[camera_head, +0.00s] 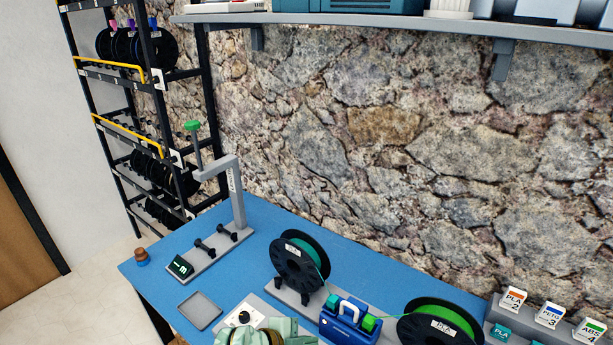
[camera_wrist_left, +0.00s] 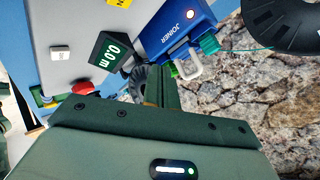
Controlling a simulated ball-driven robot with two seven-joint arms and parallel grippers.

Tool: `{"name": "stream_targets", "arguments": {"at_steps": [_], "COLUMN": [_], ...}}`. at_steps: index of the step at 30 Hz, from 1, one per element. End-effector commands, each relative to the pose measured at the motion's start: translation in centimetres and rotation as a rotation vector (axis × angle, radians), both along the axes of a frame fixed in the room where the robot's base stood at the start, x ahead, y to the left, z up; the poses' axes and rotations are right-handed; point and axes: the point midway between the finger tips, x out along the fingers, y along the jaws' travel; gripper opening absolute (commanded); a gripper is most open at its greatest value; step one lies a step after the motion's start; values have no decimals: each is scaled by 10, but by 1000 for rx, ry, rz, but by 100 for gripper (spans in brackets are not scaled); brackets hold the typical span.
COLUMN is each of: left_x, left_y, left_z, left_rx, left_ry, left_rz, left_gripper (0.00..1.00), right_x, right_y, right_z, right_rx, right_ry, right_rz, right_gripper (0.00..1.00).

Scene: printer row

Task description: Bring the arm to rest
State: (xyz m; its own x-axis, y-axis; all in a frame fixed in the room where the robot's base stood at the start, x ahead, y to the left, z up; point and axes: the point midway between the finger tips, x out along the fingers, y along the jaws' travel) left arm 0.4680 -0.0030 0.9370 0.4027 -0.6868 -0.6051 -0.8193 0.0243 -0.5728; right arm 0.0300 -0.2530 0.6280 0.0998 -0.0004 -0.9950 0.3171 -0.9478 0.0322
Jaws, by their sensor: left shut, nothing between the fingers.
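In the left wrist view my left gripper (camera_wrist_left: 165,88) is dark green, and its fingers are together with nothing between them. Its fingertips point toward the blue joiner box (camera_wrist_left: 180,35), and a small display reading 0.0 m (camera_wrist_left: 112,50) lies to their left. I cannot tell whether the fingers touch anything. In the head view a pale green part of my arm (camera_head: 268,333) shows at the bottom edge, in front of the blue joiner (camera_head: 345,318). The fingertips cannot be made out there. My right gripper is in neither view.
A blue table (camera_head: 262,225) holds a black spool with green filament (camera_head: 290,262), a second spool (camera_head: 425,328), a grey tray (camera_head: 200,310) and a grey stand (camera_head: 236,195). A spool rack (camera_head: 150,120) stands at left. A shelf (camera_head: 400,24) juts from the stone wall above.

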Motion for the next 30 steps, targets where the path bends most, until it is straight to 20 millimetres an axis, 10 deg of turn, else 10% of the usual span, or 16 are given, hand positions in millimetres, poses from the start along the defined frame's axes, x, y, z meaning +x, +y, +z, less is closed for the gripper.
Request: {"name": "stream_targets", "arguments": {"at_steps": [5, 10, 13, 18, 30], "left_x": [3, 2, -24, -80, -200], "left_y": [-10, 107, 183, 253, 301], "left_z": [99, 171, 167, 143, 113], "left_rx": [-372, -470, -343, -94, 346], "left_ry": [-333, -577, -539, -349, 97], "left_rz": [200, 792, 1107, 1360, 1346], "left_gripper": [0, 0, 0, 0, 0], "right_x": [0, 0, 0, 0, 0], "right_y": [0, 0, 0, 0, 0], "right_z": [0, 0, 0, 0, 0], "right_rx": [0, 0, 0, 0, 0], "right_ry": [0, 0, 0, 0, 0], "right_rz": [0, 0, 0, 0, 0], "right_gripper": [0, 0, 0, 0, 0]}}
